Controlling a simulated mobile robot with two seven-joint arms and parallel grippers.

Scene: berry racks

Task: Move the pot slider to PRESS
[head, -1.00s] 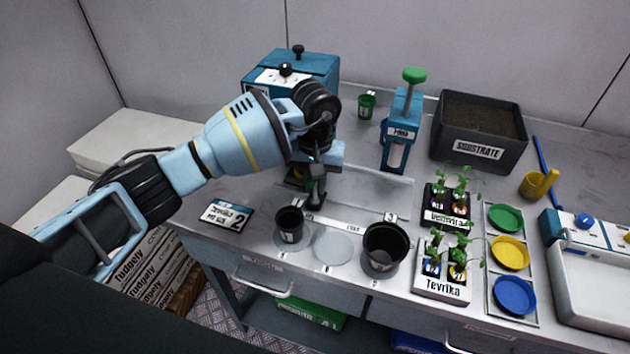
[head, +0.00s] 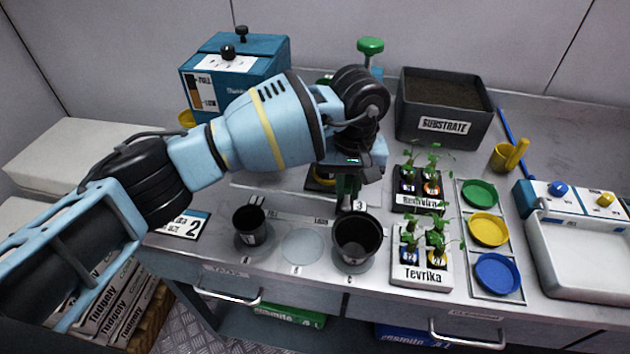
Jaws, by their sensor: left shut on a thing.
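My left gripper (head: 348,194) is over the rail (head: 283,203) at the bench's middle, its fingers pointing down. It is shut on the pot slider, whose dark and yellow part (head: 320,178) shows just behind the fingers; my wrist hides most of it. The rail's front carries small labels, one reading LOAD. The press stands behind my wrist; only its green knob (head: 370,46) shows clearly, and its lower part is hidden. I cannot read a PRESS label. My right gripper is not in view.
A teal dispenser box (head: 235,75) stands back left. A small black pot (head: 249,228) and a larger black pot (head: 357,240) stand in front of the rail. Plant trays (head: 421,280), coloured dishes (head: 488,230) and the substrate bin (head: 440,128) are to the right.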

